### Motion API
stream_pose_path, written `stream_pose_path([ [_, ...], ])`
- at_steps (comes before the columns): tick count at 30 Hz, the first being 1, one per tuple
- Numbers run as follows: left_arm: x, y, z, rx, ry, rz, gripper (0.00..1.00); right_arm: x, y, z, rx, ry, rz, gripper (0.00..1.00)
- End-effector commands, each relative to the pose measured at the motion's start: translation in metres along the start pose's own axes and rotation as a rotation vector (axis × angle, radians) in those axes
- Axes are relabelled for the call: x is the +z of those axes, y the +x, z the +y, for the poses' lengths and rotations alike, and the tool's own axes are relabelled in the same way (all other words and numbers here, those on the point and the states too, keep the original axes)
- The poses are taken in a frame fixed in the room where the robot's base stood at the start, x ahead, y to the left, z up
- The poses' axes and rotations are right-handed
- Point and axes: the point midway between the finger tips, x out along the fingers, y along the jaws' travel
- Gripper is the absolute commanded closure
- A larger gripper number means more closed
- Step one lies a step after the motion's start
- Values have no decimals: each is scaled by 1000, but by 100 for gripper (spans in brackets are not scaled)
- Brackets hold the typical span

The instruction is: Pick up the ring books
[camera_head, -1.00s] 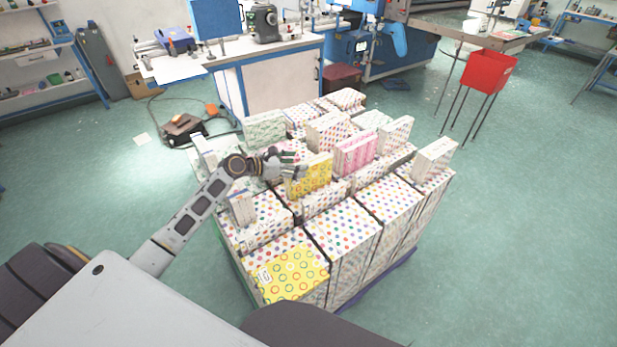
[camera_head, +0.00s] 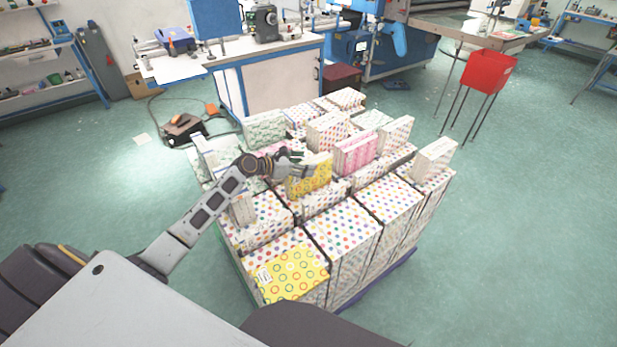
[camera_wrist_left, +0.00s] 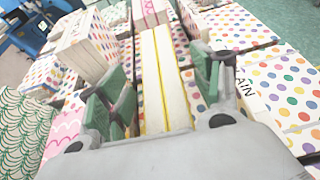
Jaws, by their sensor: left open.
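A yellow ring book (camera_head: 316,180) stands upright on the stack of dotted books. Its pages and yellow cover edges show in the left wrist view (camera_wrist_left: 160,85). My left gripper (camera_head: 298,164) is at the top left of this upright book in the head view. In the wrist view the open left gripper (camera_wrist_left: 165,78) has one green-padded finger on each side of the book, with gaps between. Another yellow ring book (camera_head: 293,272) lies flat on the front left of the stack. My right gripper is not in view.
Dotted book stacks (camera_head: 345,230) fill the pallet (camera_head: 378,283). A pink book (camera_head: 356,153) stands upright right of the yellow one, and a green-patterned book (camera_head: 265,129) is behind. A white workbench (camera_head: 272,80) is farther back.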

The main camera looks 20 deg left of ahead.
Motion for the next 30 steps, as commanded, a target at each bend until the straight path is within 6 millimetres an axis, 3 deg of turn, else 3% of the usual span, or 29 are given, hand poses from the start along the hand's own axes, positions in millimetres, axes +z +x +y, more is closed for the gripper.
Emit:
stream_pose_path([
  [6, 0, 11, 0, 0, 1, 0, 35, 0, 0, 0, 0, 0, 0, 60],
  [21, 0, 12, 0, 0, 1, 0, 36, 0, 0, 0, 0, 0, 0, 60],
  [30, 0, 12, 0, 1, 1, 0, 75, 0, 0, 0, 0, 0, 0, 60],
])
